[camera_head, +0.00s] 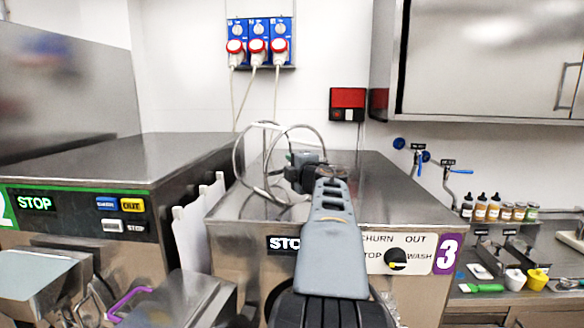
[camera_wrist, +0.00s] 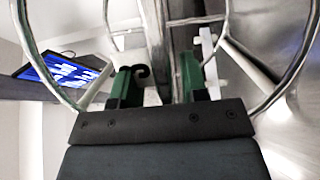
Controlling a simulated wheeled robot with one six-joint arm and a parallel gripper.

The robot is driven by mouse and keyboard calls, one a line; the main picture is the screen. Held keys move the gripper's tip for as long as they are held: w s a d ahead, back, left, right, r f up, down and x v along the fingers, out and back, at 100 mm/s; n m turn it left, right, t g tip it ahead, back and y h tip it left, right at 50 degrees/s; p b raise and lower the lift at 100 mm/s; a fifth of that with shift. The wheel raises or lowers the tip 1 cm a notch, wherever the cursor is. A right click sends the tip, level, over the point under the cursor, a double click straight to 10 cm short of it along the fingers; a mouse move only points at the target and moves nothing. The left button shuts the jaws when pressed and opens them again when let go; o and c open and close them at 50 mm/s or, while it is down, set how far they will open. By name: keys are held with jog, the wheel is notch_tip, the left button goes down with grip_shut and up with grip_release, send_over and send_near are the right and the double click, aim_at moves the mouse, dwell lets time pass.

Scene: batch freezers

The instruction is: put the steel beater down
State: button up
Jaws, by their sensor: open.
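The steel beater (camera_head: 266,167), a frame of shiny curved bars, is at the top of freezer 3, left of my gripper (camera_head: 303,160) in the head view. I cannot tell whether it rests fully on the steel top (camera_head: 375,185). In the wrist view its curved bars spread to both sides and its straight middle bar (camera_wrist: 157,38) runs between the fingers. My gripper (camera_wrist: 158,88) is open there, with one green finger on each side of that bar. My arm hides part of the freezer's front.
A second freezer (camera_head: 120,160) with a green STOP label stands at left. White upright panels (camera_head: 190,232) fill the gap between the freezers. A counter with bottles (camera_head: 481,207) and small tubs is at right. Free steel top lies right of my gripper.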

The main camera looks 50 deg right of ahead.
jog(key=b+v, duration=0.2)
jog(key=v, duration=0.9)
jog(key=shift+s+a+b, duration=0.15)
jog(key=shift+s+b, duration=0.1)
jog(key=shift+b, duration=0.15)
jog(key=shift+f, duration=0.1)
jog(key=shift+w, duration=0.1)
